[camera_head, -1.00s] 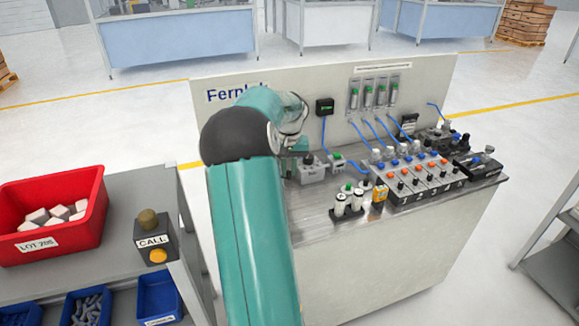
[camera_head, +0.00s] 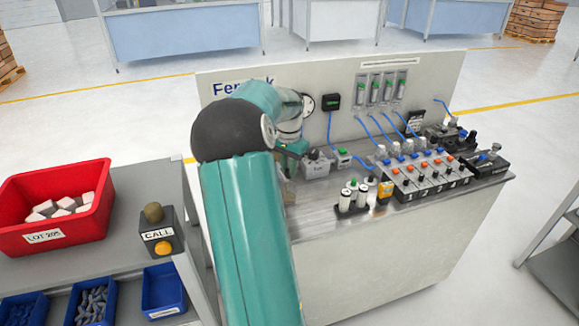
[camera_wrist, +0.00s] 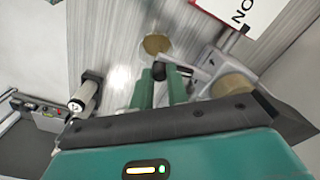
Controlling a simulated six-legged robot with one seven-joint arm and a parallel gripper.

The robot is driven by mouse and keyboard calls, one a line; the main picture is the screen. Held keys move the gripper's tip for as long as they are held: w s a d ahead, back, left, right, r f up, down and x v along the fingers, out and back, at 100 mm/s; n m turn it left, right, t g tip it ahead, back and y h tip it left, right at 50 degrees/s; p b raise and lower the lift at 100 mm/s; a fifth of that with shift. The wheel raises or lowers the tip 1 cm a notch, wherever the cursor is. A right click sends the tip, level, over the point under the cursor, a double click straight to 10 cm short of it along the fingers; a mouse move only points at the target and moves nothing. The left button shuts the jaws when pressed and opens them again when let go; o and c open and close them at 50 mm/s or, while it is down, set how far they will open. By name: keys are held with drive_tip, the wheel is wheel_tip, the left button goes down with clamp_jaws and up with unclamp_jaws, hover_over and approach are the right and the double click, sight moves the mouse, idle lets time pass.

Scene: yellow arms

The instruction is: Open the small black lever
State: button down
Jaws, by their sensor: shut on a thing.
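In the wrist view, my gripper (camera_wrist: 160,75) has its two green fingers close together with a small black piece between the tips. This looks like the small black lever (camera_wrist: 159,71), mostly covered by the fingers. A grey metal fitting (camera_wrist: 205,66) is just right of the fingertips. In the head view, my teal arm reaches over the left end of the steel bench (camera_head: 330,200) and hides the gripper and the lever.
A round tan disc (camera_wrist: 157,44) lies beyond the fingers, and a white sign (camera_wrist: 245,14) stands at upper right. A red bin (camera_head: 55,210) and call button (camera_head: 158,232) stand left.

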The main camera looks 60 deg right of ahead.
idle(0.4)
drive_tip(key=c, duration=1.4)
unclamp_jaws()
drive_tip(key=shift+o, duration=0.2)
drive_tip(key=shift+r, duration=0.1)
wheel_tip(320, 180, up, 14)
